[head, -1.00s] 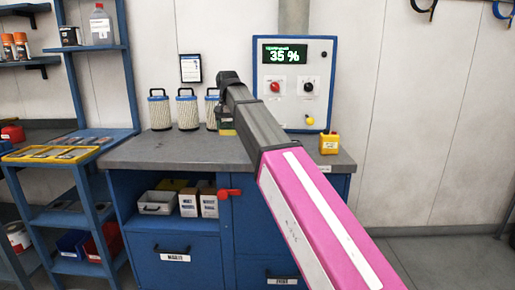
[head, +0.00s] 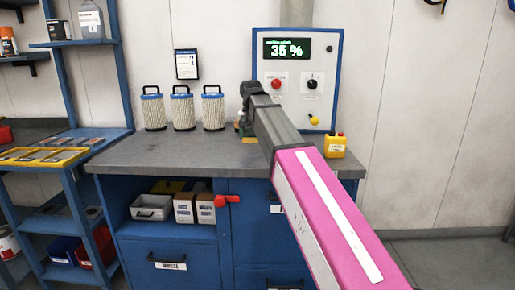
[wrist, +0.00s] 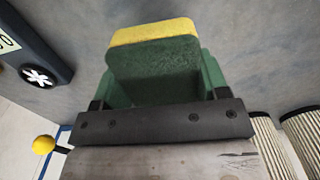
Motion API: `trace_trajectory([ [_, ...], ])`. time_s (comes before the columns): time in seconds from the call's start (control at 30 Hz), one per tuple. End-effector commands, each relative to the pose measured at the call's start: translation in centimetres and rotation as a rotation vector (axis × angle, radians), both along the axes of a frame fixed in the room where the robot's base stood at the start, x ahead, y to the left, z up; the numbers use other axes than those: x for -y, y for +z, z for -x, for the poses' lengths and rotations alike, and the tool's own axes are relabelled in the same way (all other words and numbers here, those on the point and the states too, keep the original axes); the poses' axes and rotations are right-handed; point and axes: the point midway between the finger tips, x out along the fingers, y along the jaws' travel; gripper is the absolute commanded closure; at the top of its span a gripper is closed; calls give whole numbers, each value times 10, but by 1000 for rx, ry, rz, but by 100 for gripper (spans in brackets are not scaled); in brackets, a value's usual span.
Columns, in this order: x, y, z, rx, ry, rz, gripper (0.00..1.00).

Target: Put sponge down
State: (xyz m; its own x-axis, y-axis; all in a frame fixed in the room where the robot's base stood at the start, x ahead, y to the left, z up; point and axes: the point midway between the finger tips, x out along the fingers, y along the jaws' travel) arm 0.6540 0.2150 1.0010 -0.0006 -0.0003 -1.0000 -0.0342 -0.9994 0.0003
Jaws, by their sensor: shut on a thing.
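A sponge (wrist: 155,70), dark green with a yellow layer along one edge, fills the middle of the wrist view. My gripper (wrist: 158,88) is shut on it, with green finger parts showing on both sides. In the head view my gripper (head: 246,122) is over the back of the grey worktop (head: 150,158), right of the filters and in front of the control panel. Only a small yellow-green bit of the sponge (head: 247,139) shows there, mostly hidden by my arm. I cannot tell whether the sponge touches the worktop.
Three pleated filters (head: 182,108) stand left of my gripper. The control panel (head: 327,75) reads 35 %. A yellow box with a red top (head: 335,146) stands at the right end. A dark device (wrist: 32,50) shows in the wrist view. The front left worktop is clear.

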Motion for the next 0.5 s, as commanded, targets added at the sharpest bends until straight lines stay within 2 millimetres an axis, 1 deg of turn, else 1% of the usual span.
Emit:
trace_trajectory([
  [0.03, 9, -5, 0, -1, -3, 0, 58],
  [0.1, 17, -10, -2, -1, -2, 0, 58],
  [0.2, 23, -14, -3, 0, 0, 0, 58],
  [0.37, 25, -21, -3, 0, 0, 0, 58],
  [0.5, 25, -39, -2, -2, 0, 0, 58],
])
